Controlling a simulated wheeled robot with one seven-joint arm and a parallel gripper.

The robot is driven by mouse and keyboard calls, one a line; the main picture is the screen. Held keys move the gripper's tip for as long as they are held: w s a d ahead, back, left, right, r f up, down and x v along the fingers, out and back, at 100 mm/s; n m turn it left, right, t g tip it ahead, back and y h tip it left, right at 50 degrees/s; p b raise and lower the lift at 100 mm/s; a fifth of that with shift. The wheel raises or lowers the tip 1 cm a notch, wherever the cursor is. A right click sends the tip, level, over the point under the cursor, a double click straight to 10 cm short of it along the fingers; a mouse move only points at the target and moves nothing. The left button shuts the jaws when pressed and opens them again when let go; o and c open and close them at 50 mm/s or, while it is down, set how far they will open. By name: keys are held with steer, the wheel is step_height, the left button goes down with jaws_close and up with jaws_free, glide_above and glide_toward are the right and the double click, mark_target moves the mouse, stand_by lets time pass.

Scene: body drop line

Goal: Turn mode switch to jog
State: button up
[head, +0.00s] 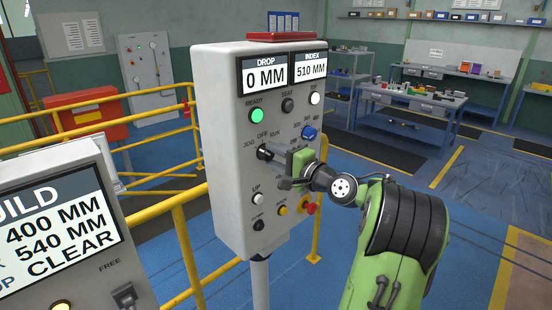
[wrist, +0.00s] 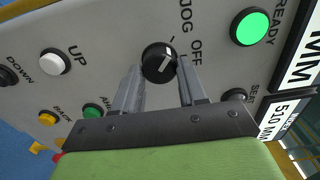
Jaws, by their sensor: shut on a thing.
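The mode switch (wrist: 157,56) is a round black knob with a white pointer mark, on the grey control box (head: 228,130). My gripper (wrist: 160,78) is shut on it, with one finger on each side of the knob in the wrist view. The pointer mark slants up and right there, towards the JOG (wrist: 185,15) and OFF (wrist: 196,52) labels; I cannot tell exactly which one it meets. In the head view my gripper (head: 268,153) reaches the panel from the right, just below the JOG, OFF and RUN labels, and mostly hides the knob.
A lit green READY button (head: 256,115) is above the switch. A white UP button (head: 258,199) and a red button (head: 308,208) are below. Yellow railings (head: 160,124) run behind the box. A second panel (head: 60,225) stands at the left front.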

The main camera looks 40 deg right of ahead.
steer(key=o, duration=1.1)
steer(key=shift+c, duration=0.2)
steer(key=s+b, duration=0.1)
steer(key=s, duration=1.4)
steer(key=shift+s+d+b, duration=0.25)
steer(key=shift+s+b, duration=0.05)
steer(key=shift+s, duration=0.1)
steer(key=shift+w, duration=0.1)
